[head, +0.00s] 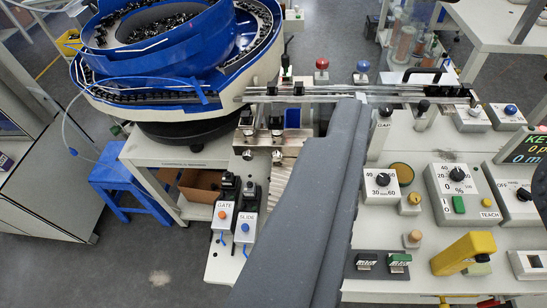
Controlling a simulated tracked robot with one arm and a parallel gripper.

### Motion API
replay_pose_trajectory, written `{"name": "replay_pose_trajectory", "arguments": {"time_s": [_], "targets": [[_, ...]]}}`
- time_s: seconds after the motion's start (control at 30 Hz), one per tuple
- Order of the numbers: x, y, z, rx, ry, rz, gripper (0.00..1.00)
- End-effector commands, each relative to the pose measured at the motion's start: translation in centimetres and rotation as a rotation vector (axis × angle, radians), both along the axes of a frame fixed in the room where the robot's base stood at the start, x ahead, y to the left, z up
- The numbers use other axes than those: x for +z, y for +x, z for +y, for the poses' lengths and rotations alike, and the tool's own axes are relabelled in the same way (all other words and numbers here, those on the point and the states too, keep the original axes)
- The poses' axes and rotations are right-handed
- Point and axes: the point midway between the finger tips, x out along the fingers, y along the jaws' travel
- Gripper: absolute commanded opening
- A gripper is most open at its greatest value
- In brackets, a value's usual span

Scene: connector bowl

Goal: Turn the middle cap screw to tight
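A long metal rail (430,92) runs from the bowl feeder across the bench. Below its left part is a metal bracket (262,138) with small dark and bright fittings, which may include cap screws. I cannot tell which one is the middle cap screw, or how tight any of them is. My gripper (361,97) is at the far end of the dark grey shape that rises from the bottom of the view. Its tip overlaps the rail in the picture; whether it touches is unclear. Its fingers cannot be made out. The grey shape hides the bench middle.
The blue bowl feeder (172,48) with dark parts stands at upper left. Red (322,64) and blue (362,67) knobs stand behind the rail. Dial boxes (382,181) and a yellow block (463,252) crowd the right. GATE and SLIDE boxes (223,215) sit left. A blue stool (128,182) is on the floor.

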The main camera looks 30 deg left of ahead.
Motion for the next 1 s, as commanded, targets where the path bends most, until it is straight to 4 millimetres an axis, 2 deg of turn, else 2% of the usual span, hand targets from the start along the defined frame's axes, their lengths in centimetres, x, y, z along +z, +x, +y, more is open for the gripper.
{"name": "replay_pose_trajectory", "arguments": {"time_s": [0.17, 0.2, 0.27, 0.4, 0.6, 0.8, 1.0], "targets": [[-3.0, 5.2, 1.7, 0.031, -0.003, 0.068, 0.49], [-4.1, 6.8, 2.4, 0.04, -0.005, 0.091, 0.49], [-6.0, 9.0, 2.4, 0.053, -0.009, 0.125, 0.49], [-10.7, 13.8, 4.9, 0.088, -0.018, 0.196, 0.49], [-18.4, 19.1, 9.0, 0.138, -0.034, 0.3, 0.49], [-26.9, 22.5, 13.3, 0.189, -0.056, 0.403, 0.49], [-34.9, 23.8, 17.0, 0.233, -0.08, 0.492, 0.49]]}}
